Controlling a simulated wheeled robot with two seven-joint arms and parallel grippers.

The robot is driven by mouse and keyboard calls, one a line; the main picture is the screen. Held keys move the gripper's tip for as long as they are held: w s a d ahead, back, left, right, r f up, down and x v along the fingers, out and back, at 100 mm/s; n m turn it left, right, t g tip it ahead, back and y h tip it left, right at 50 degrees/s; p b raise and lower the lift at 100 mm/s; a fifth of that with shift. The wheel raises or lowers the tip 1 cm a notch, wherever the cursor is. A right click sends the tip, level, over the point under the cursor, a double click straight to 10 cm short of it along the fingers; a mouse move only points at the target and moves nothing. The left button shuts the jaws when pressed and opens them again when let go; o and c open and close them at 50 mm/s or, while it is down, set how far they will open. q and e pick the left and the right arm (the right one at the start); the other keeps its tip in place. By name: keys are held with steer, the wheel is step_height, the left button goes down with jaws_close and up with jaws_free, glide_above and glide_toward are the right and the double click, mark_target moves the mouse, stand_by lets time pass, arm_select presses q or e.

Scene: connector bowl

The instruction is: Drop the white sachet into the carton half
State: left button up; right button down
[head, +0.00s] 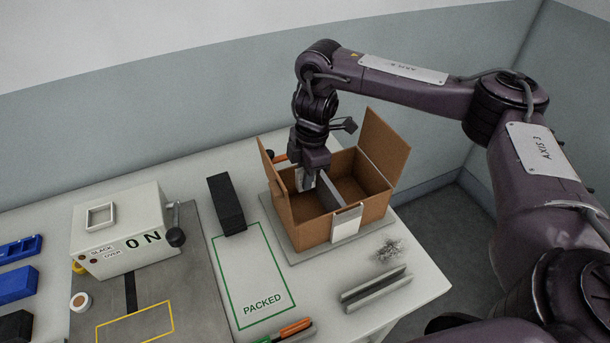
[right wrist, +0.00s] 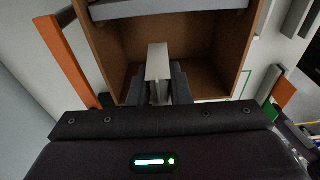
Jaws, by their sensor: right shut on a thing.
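The open brown carton (head: 303,235) stands on a grey board, split into two halves by a grey divider (head: 328,192). In the head view my right gripper (head: 306,182) points down into the left half, with its fingers at about the level of the rim. In the right wrist view the gripper (right wrist: 158,92) is shut on the white sachet (right wrist: 159,62), which shows as a narrow pale strip between the fingers. The carton's brown inner wall (right wrist: 205,45) lies beyond it. The floor of that half is mostly hidden in the head view. My left gripper is not in view.
The carton's flaps (head: 384,140) stand up at its sides. A black block (head: 226,203) and a green PACKED outline (head: 250,275) lie left of it. A grey channel piece (head: 376,289) lies in front, near the table edge. A white switch box (head: 125,230) stands further left.

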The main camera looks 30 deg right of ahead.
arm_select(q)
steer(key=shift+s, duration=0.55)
arm_select(e)
steer(key=c, duration=1.3)
jaws_free()
steer(key=shift+o, duration=0.2)
steer(key=r, duration=0.2)
steer(key=r+p, duration=0.1)
steer(key=r, duration=0.2)
steer(key=d+r, duration=0.1)
steer(key=r, duration=0.1)
steer(key=shift+r+p, duration=0.4)
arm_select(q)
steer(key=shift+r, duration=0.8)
arm_select(e)
steer(key=shift+s, duration=0.1)
